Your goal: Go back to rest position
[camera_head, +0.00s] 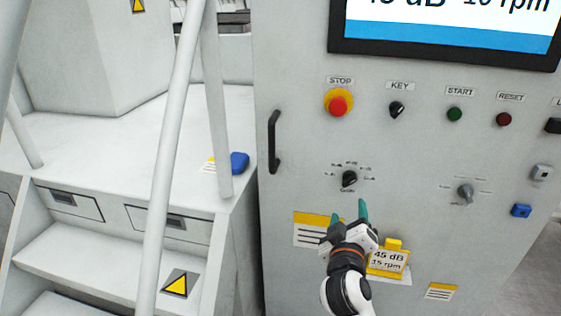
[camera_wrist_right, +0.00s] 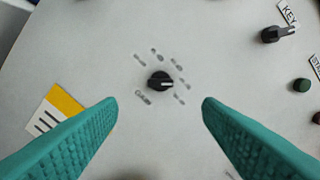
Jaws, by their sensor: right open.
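My right gripper (camera_head: 349,212) is in front of the grey control cabinet (camera_head: 300,180), just below a black rotary selector knob (camera_head: 348,178). Its two teal fingers are apart with nothing between them. In the right wrist view my right gripper (camera_wrist_right: 160,105) frames the selector knob (camera_wrist_right: 160,81), which lies beyond the fingertips; no contact shows. My left gripper is not in view.
The cabinet carries a red stop button (camera_head: 338,103), a key switch (camera_head: 397,109), a green start button (camera_head: 454,114) and a screen (camera_head: 450,30). A yellow tag (camera_head: 388,258) sits beside my right wrist. Steps and a railing (camera_head: 172,150) stand left.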

